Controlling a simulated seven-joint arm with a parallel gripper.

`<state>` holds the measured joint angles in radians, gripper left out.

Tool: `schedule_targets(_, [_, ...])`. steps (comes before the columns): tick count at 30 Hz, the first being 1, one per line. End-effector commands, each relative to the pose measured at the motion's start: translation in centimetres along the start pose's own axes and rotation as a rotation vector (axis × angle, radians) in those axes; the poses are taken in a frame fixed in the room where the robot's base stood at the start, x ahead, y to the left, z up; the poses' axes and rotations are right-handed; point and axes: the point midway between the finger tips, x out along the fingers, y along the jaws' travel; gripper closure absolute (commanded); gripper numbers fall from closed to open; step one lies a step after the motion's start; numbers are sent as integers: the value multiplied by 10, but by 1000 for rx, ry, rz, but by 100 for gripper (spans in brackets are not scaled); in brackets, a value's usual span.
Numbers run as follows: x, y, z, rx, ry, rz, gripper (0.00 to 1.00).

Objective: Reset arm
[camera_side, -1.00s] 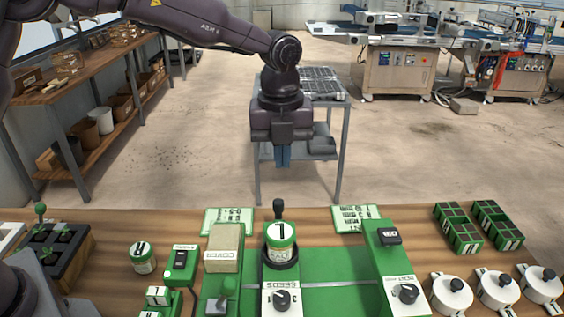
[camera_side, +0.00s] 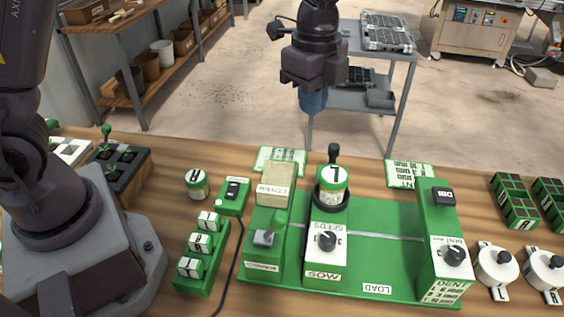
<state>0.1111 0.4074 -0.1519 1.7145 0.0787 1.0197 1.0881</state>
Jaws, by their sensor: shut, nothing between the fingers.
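My gripper (camera_side: 313,101) hangs in the air above and behind the green seeder, pointing down. Its blue fingers are together with nothing between them. It is apart from everything on the bench. The green tray seeder (camera_side: 375,288) stands on the wooden bench. A jar labelled 1 (camera_side: 333,183) with a green lid sits upright in the holder on its SEEDS unit (camera_side: 326,262). A dial unit (camera_side: 450,262) stands at the seeder's right end, and a beige block (camera_side: 277,184) tops the left unit.
A loose jar (camera_side: 197,184) and a switch box (camera_side: 233,196) stand left of the seeder. Green cell trays (camera_side: 515,203) and white round knobbed pieces (camera_side: 497,268) are at the right. A grey cart (camera_side: 404,85) stands behind the bench.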

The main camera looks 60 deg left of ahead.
Motion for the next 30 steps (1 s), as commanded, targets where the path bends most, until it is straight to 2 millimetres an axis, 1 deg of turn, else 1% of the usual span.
schedule_targets(1, [-12, 13, 12, -139, 2, -20, 100])
schedule_targets(3, [-27, 32, 28, -354, 14, -50, 100])
schedule_targets(6, [-45, 58, 50, -630, 43, -92, 100])
schedule_targets(9, [-59, 86, 70, -868, 87, -128, 100])
schedule_targets(12, [-69, 113, 89, -1071, 144, -163, 100])
schedule_targets(15, [-76, 140, 105, -1228, 209, -196, 100])
schedule_targets(18, [-80, 162, 117, -1319, 275, -227, 100])
schedule_targets(21, [-84, 176, 125, -1343, 327, -261, 100])
schedule_targets(24, [-90, 184, 130, -1352, 371, -295, 100])
schedule_targets(27, [-98, 185, 132, -1353, 403, -322, 100])
schedule_targets(30, [-100, 185, 132, -1354, 411, -330, 100])
